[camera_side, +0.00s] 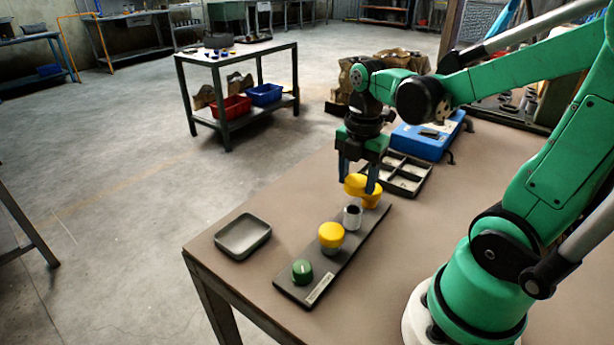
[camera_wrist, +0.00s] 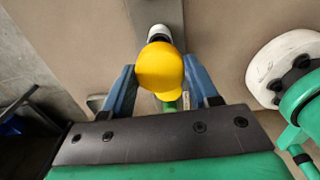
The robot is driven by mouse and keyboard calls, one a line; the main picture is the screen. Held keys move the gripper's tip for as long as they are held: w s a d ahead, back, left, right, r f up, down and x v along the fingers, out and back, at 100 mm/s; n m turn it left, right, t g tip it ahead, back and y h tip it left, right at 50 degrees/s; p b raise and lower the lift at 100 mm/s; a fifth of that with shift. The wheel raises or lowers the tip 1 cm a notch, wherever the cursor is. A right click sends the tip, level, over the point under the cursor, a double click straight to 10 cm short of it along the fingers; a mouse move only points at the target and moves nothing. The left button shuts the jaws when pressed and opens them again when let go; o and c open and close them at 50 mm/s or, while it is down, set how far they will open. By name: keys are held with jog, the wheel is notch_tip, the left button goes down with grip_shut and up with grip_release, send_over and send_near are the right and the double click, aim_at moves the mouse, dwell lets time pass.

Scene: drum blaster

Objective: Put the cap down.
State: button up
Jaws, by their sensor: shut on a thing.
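A yellow cap (camera_side: 355,184) is held between the blue fingers of my gripper (camera_side: 358,177), above the far part of a dark strip board (camera_side: 318,279). In the wrist view the cap (camera_wrist: 160,70) sits between the two fingers (camera_wrist: 161,77). An open white cylinder with a dark top (camera_side: 352,217) stands on the board below and nearer than the cap; it also shows just beyond the cap in the wrist view (camera_wrist: 159,33). Another yellow-topped piece (camera_side: 331,237) stands nearer on the board. A further yellow piece (camera_side: 371,199) at the far end is partly hidden by my gripper.
A green knob-like piece (camera_side: 302,272) is at the board's near end. An empty grey tray (camera_side: 243,235) lies to the left near the table edge. A divided tray (camera_side: 405,173) and a blue case (camera_side: 428,137) lie behind. The table left of the board is mostly clear.

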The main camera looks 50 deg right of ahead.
jog(key=w+a+r, duration=1.2)
jog(key=w+a, duration=0.2)
jog(key=w, duration=0.1)
jog(key=f, duration=1.8)
jog(key=shift+s+f, duration=0.2)
jog(key=shift+f, duration=0.2)
jog(key=shift+f, duration=0.6)
jog(key=o, duration=1.3)
